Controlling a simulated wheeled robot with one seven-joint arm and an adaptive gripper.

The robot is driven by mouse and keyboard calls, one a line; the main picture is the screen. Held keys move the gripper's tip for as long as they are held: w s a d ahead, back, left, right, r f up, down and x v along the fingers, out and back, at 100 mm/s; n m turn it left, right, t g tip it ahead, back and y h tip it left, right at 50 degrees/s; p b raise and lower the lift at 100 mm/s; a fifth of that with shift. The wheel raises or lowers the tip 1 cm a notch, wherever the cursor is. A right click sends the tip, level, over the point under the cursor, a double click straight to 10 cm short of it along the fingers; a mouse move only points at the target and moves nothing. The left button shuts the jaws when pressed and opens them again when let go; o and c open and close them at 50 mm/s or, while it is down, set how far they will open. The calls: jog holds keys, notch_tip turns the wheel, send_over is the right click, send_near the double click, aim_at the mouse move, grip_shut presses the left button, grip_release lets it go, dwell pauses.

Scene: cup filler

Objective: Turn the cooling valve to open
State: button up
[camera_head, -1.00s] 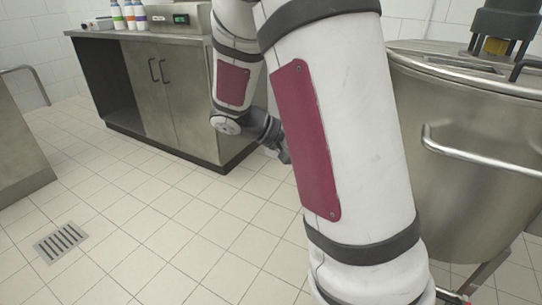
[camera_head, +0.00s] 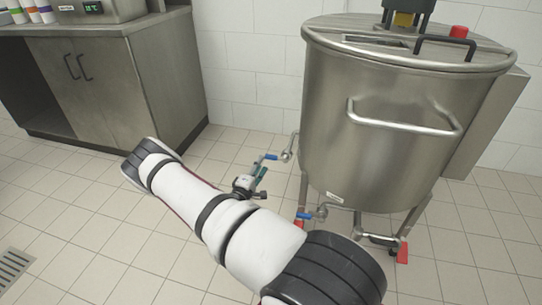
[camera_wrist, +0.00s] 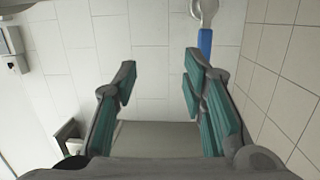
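A steel tank (camera_head: 400,120) stands at the right in the head view. An upper pipe at its left side carries a blue valve handle (camera_head: 271,157). A second blue handle (camera_head: 304,215) sits lower, near the tank's bottom. I cannot tell from any label which is the cooling valve. My gripper (camera_head: 261,176) is low, close to the upper handle. In the wrist view my gripper (camera_wrist: 160,75) is open, with nothing between its teal-padded fingers. A blue handle (camera_wrist: 204,45) hangs from a metal fitting just beyond the right finger; I cannot tell whether they touch.
A steel cabinet (camera_head: 120,80) stands at the left with bottles (camera_head: 30,10) and a device with a display (camera_head: 95,8) on top. A floor drain (camera_head: 14,262) lies at the lower left. The tank stands on legs with red feet. The tiled floor between is clear.

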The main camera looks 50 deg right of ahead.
aim_at(270, 158)
notch_tip(270, 158, down, 6)
jog(key=n+t+y, duration=0.1)
jog(key=n+t, duration=0.1)
jog(key=b+x, duration=0.1)
jog(key=x, duration=0.3)
jog(key=b+x, duration=0.2)
jog(key=x, duration=0.2)
jog(key=b+x, duration=0.1)
jog(key=x, duration=0.3)
jog(key=shift+s+d+f, duration=0.1)
jog(key=shift+s+f, duration=0.15)
jog(key=shift+f, duration=0.15)
jog(key=shift+w+d+r+b, duration=0.1)
jog(key=shift+w+d+b, duration=0.05)
jog(key=shift+d+b, duration=0.15)
jog(key=shift+w+d+b, duration=0.15)
jog(key=shift+d, duration=0.25)
grip_shut()
